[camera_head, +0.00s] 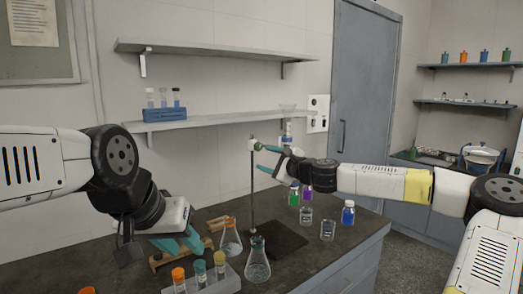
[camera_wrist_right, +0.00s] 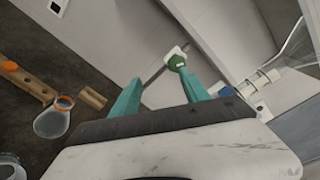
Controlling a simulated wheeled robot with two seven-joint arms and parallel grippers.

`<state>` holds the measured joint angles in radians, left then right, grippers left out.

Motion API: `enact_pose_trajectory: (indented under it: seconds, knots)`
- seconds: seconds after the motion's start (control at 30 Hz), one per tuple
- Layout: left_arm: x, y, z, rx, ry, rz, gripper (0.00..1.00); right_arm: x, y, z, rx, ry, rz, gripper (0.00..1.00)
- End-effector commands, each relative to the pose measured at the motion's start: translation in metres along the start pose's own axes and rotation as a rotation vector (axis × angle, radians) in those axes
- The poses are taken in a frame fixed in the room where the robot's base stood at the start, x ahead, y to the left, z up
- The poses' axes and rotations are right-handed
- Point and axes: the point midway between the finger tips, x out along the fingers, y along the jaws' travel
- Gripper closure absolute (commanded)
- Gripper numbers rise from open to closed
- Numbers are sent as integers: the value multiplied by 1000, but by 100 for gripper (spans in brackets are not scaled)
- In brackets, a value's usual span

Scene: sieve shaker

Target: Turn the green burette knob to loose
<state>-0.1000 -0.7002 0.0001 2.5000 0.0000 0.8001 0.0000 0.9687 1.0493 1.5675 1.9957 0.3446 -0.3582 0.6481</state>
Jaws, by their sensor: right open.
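The green burette knob (camera_head: 258,146) sits high on a thin upright stand (camera_head: 253,200) at the back of the bench. In the right wrist view the round green knob (camera_wrist_right: 177,61) shows just beyond the fingertips, nearer the right finger, in front of a white block. My right gripper (camera_head: 265,158) is open with teal fingers apart, close to the knob; the right wrist view also shows the gripper (camera_wrist_right: 162,79) with nothing clearly between its fingers. I cannot tell whether a finger touches the knob. My left gripper (camera_head: 180,243) hangs low over the bench's left part.
An Erlenmeyer flask (camera_head: 231,242) and another flask (camera_head: 257,264) stand near the stand's dark base (camera_head: 285,240). A rack of capped bottles (camera_head: 203,282) is in front. Small bottles (camera_head: 348,213) stand at right. A wall shelf (camera_head: 215,120) runs behind.

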Motion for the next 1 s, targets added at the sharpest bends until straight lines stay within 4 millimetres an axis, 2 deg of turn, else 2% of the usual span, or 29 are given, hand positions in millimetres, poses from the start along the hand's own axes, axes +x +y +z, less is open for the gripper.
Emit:
enact_pose_trajectory:
  seconds: [0.03, 0.17, 0.27, 0.5, 0.63, 0.8, 1.0]
  knots:
    - [0, 0, 0, 0, 0, 0, 64, -9, -14, -2, 2, -12, -23, 47]
    - [0, 0, 0, 0, 0, 0, 64, -16, -28, 0, -2, -31, -47, 47]
    - [0, 0, 0, 0, 0, 0, 64, -6, -30, 1, -2, -34, -48, 47]
    - [0, 0, 0, 0, 0, 0, 64, 34, -30, 3, -2, -33, -47, 47]
    - [0, 0, 0, 0, 0, 0, 64, 50, -31, 2, -1, -31, -46, 47]
    - [0, 0, 0, 0, 0, 0, 64, 59, -31, 2, -2, -31, -46, 47]
    - [0, 0, 0, 0, 0, 0, 64, 60, -31, 2, -2, -30, -46, 47]
